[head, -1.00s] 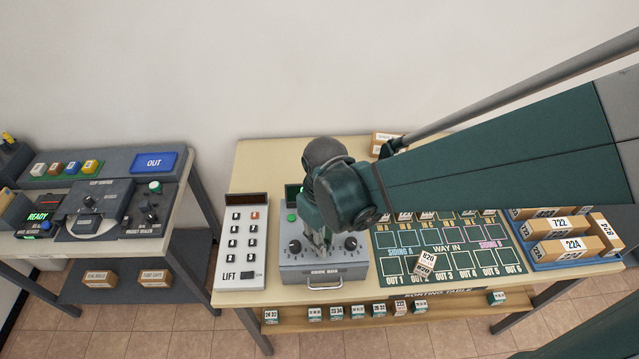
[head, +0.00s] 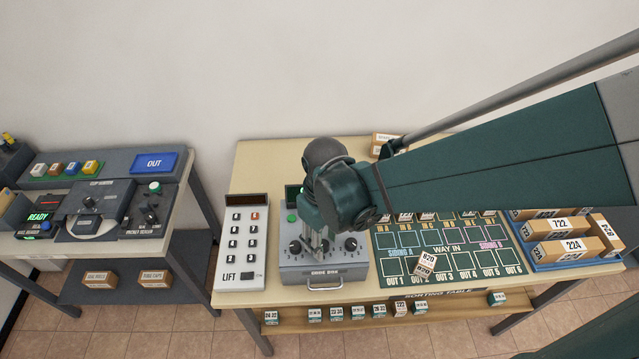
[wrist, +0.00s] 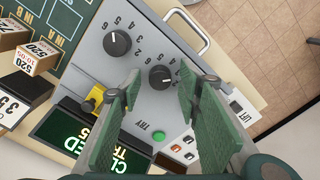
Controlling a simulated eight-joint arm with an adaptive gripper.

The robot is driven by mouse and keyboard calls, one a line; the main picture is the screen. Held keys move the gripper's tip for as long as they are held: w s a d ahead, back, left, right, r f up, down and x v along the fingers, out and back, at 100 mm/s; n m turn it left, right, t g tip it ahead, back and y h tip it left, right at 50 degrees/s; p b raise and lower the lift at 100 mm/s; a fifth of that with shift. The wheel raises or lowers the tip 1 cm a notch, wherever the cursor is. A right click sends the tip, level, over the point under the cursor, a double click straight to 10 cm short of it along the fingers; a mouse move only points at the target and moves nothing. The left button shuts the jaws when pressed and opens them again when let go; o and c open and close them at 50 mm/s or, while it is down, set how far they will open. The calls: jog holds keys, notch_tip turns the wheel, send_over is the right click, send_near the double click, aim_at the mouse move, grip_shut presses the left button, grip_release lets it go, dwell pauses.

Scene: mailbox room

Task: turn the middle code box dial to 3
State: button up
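The grey code box (head: 300,277) stands on the sorting table with dark round dials along its front. In the wrist view the middle dial (wrist: 161,77) lies between the two fingertips of my gripper (wrist: 160,72). My gripper is open, with a visible gap on each side of the dial. The right dial (wrist: 117,43) shows clear of the fingers; the left dial (head: 295,247) shows in the head view. The middle dial is hidden behind my gripper (head: 322,240) in the head view. Its pointer setting is too small to read.
The sorting board (head: 446,262) with small parcels lies to the right.

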aim_at(329, 243)
jog(key=shift+r, duration=0.1)
notch_tip(329, 243, up, 12)
dwell(1.0)
dwell(0.5)
jog(key=s+d+r+m+t+b, duration=0.1)
jog(key=d+r+m+t, duration=0.1)
jog(key=d, duration=0.7)
jog(key=s+d+r+m+t, duration=0.1)
jog(key=d+r+m+t, duration=0.2)
jog(key=d, duration=0.6)
jog(key=shift+m+t+b, duration=0.4)
jog(key=shift+m+t, duration=0.7)
jog(key=shift+m, duration=0.4)
jog(key=shift+a, duration=0.1)
dwell(2.0)
